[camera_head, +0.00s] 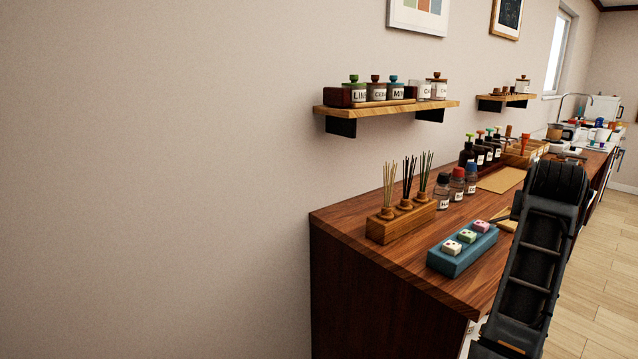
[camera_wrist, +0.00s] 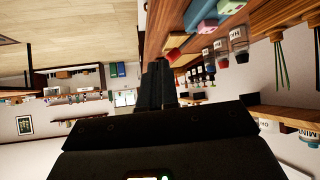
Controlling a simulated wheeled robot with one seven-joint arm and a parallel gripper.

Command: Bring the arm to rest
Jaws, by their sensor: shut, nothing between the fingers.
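My gripper (camera_wrist: 160,68) shows in the wrist view as dark fingers, closed together with nothing held between them. The wrist view is upside down, with the counter and its items along its upper right. In the head view my black arm (camera_head: 535,255) rises at the right, in front of the wooden counter (camera_head: 345,230). It hides part of the counter top, and my fingers cannot be made out clearly there.
A blue tray with dice-like blocks (camera_head: 462,252), a wooden reed holder (camera_head: 400,222) and capped bottles (camera_head: 457,186) stand on the counter near my arm. Wall shelves (camera_head: 385,107) hold jars above. The floor (camera_head: 590,290) at the right looks clear.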

